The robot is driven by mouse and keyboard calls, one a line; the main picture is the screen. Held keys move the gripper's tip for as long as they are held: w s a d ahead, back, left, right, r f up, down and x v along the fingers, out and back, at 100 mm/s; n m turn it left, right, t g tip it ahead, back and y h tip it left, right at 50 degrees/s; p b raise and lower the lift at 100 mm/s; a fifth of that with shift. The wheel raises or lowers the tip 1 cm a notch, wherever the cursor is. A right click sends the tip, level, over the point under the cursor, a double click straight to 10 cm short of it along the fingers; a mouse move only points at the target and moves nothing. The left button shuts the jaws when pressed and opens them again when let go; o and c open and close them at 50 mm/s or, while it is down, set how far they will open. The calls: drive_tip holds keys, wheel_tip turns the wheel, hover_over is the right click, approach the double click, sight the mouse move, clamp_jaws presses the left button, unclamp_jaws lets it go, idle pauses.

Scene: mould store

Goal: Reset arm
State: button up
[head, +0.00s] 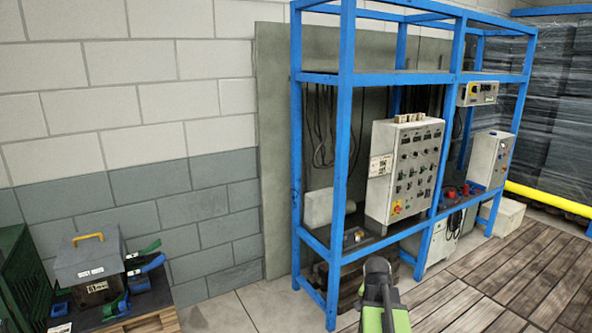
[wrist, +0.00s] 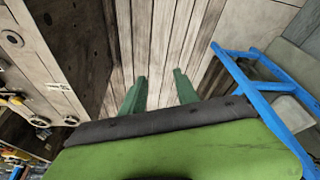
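My gripper (wrist: 160,86) shows in the wrist view as two green fingers standing apart, with bare wooden planks behind the gap and nothing between them. In the head view, a green and black part of my arm (head: 381,300) rises at the bottom, right of centre, in front of the blue rack. The fingers cannot be made out there.
A blue rack (head: 345,130) holds a grey control cabinet (head: 405,165) by the wall. A grey box with a yellow handle (head: 90,265) sits at lower left. Wooden decking (head: 490,285) is clear at lower right. A yellow pipe (head: 550,198) runs at far right.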

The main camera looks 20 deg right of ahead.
drive_tip(key=w+a+n+y, duration=0.1)
drive_tip(key=w+a+n, duration=0.4)
drive_tip(key=a, duration=1)
drive_tip(key=s+a+f+n+g+y, duration=0.1)
drive_tip(key=a+n, duration=0.6)
drive_tip(key=a, duration=1.6)
drive_tip(key=shift+s+a+f+n+g+y, duration=0.15)
drive_tip(key=shift+s+a+n+g+y, duration=0.2)
drive_tip(key=shift+s+y, duration=0.4)
drive_tip(key=shift+s+d, duration=0.1)
